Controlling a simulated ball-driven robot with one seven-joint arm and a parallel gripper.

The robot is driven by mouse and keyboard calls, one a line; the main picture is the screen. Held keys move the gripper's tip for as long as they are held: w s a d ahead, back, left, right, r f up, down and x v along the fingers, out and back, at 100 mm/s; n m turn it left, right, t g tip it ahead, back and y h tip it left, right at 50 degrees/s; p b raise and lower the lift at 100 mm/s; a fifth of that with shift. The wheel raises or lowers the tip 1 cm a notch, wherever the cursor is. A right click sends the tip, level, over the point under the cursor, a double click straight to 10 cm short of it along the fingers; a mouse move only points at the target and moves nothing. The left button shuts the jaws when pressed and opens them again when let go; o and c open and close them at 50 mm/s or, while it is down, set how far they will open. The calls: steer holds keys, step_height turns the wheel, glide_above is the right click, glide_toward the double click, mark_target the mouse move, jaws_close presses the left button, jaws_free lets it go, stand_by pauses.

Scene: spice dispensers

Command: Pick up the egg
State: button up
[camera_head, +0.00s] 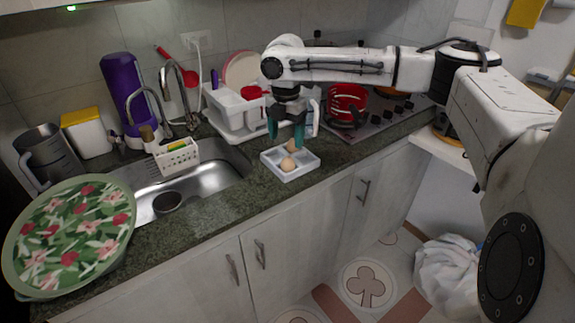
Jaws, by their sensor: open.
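Two brown eggs lie in a small white square tray (300,174) on the dark green counter, near its front edge. The nearer egg (288,164) is in plain view. The farther egg (293,146) is partly hidden by my gripper. My gripper (286,137) points down over the back of the tray with its teal fingers apart, one on each side above the farther egg. It looks open and empty. I cannot tell from this one view how high the fingertips are above the egg.
A white dish rack (228,106) with dishes stands behind the tray. A stove with a red pot (347,100) is to the right. The sink (215,175) is to the left, with a floral tray (65,235) beyond it. The counter (240,205) in front is clear.

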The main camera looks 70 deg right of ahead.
mark_target(288, 164)
steer(key=shift+s+d+f+p, duration=0.15)
steer(key=shift+f+p, duration=0.1)
steer(key=shift+f, duration=1.7)
steer(key=shift+d+f+p, duration=0.15)
steer(key=shift+f+p, duration=0.05)
steer(key=shift+f, duration=1.75)
steer(key=shift+c, duration=0.4)
steer(key=c, duration=1.1)
